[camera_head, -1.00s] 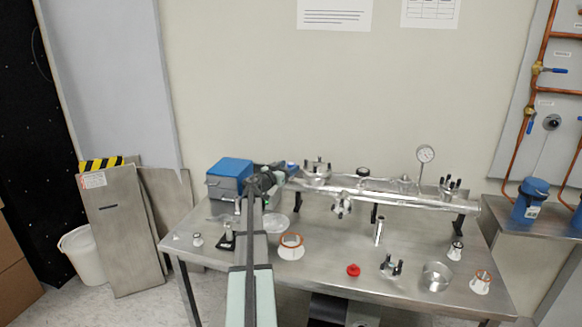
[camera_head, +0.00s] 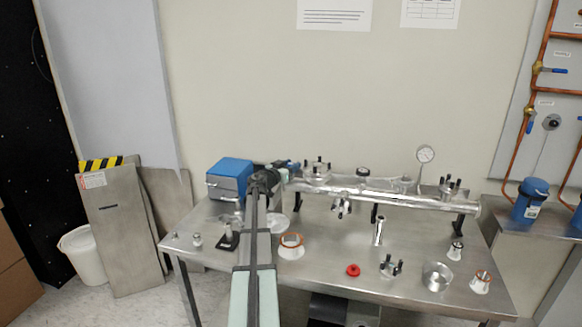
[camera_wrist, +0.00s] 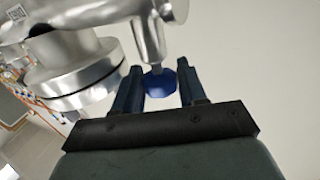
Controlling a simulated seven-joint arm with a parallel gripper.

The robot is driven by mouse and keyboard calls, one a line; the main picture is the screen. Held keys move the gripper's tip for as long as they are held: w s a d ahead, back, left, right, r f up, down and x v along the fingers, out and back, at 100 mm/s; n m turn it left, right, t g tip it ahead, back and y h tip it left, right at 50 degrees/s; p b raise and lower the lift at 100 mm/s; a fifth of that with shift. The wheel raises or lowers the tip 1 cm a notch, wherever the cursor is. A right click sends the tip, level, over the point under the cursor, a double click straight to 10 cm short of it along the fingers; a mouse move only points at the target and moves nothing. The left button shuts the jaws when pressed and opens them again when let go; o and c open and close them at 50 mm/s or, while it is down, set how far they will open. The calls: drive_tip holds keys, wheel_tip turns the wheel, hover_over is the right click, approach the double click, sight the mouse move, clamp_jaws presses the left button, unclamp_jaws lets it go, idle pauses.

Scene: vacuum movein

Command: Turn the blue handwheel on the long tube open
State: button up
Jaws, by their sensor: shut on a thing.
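The blue handwheel (camera_wrist: 160,82) sits on a short stem below a metal branch of the tube, in the wrist view. My gripper (camera_wrist: 162,85) has one dark finger on each side of the wheel and is shut on it. In the head view, my gripper (camera_head: 289,166) is at the left end of the long metal tube (camera_head: 410,197), which lies across the back of the table on dark supports. There, I cannot make out the wheel clearly from the fingers.
A blue-topped box (camera_head: 229,180) stands just left of my gripper. A flanged port with dark clamps (camera_head: 317,171) is close on the right.

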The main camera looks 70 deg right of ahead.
drive_tip(key=shift+c, duration=1.1)
drive_tip(key=shift+n+t, duration=0.3)
drive_tip(key=shift+t, duration=0.1)
drive_tip(key=n+t+h, duration=0.1)
drive_tip(key=n+t, duration=0.1)
drive_tip(key=t, duration=0.1)
drive_tip(key=shift+s+t, duration=0.15)
drive_tip(key=shift+t, duration=0.25)
drive_tip(key=shift+f+n+t, duration=0.1)
drive_tip(key=shift+n+t, duration=1.4)
drive_tip(key=shift+t, duration=0.5)
drive_tip(key=shift+n+t, duration=0.4)
drive_tip(key=shift+t, duration=0.2)
drive_tip(key=o, duration=0.9)
drive_tip(key=shift+o, duration=0.2)
drive_tip(key=shift+a, duration=0.15)
